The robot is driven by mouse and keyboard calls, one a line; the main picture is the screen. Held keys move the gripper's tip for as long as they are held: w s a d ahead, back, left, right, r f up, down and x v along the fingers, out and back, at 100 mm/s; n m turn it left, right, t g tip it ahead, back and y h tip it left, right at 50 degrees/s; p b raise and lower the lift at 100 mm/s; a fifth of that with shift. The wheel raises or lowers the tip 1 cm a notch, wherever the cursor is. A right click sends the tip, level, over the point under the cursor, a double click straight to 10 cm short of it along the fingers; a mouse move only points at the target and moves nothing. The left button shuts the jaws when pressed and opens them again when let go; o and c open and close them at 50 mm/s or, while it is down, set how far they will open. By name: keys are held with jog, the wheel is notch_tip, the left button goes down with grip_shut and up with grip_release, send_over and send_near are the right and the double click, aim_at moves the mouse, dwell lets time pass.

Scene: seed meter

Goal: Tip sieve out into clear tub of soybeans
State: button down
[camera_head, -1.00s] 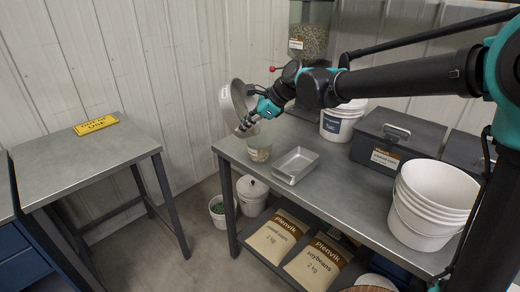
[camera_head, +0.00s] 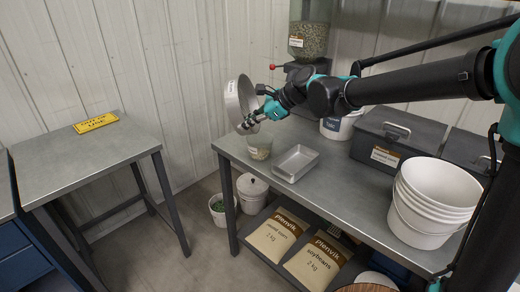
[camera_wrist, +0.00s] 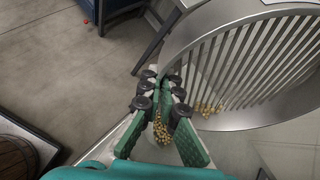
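The round metal sieve (camera_head: 235,103) is held up on its edge, steeply tilted, above the near left end of the bench. My gripper (camera_head: 250,121) is shut on its rim. In the wrist view my gripper's fingers (camera_wrist: 166,92) meet at the rim of the slatted sieve (camera_wrist: 238,118). Some tan beans lie at the sieve's low side by the slats. The clear tub of soybeans (camera_head: 258,147) stands on the bench just below and right of the sieve. In the wrist view, beans show beneath and between the fingers; the tub's outline there is unclear.
A metal tray (camera_head: 295,163) sits right of the tub on the bench (camera_head: 340,198). Stacked white buckets (camera_head: 425,215) and a dark lidded box (camera_head: 392,140) stand farther right. A seed hopper (camera_head: 309,40) is behind. A separate table (camera_head: 85,160) bears a yellow sign (camera_head: 96,123).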

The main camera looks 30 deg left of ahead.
jog(key=shift+w+d+f+y+p, duration=0.2)
jog(key=shift+d+f+y+p, duration=0.25)
jog(key=shift+d+f+y, duration=0.2)
dwell(0.3)
jog(key=shift+w+d+r+g+y+p, duration=0.2)
jog(key=shift+d+g+y+p, duration=0.3)
jog(key=shift+y, duration=0.35)
jog(key=shift+w+d+f+y, duration=0.15)
jog(key=shift+d+f+y, duration=0.35)
jog(key=shift+f+y, duration=0.35)
dwell(0.4)
jog(key=shift+w+d+g+y, duration=0.2)
jog(key=shift+d+g+y, duration=0.2)
jog(key=shift+d+y, duration=0.45)
dwell(1.8)
jog(key=shift+a, duration=0.2)
jog(key=shift+s+a+r+t+h, duration=0.2)
jog(key=shift+a+r+h, duration=0.3)
jog(key=shift+h, duration=0.3)
jog(key=shift+s+a+r+t+h, duration=0.2)
jog(key=shift+a+r+h, duration=0.1)
jog(key=shift+a+h, duration=0.4)
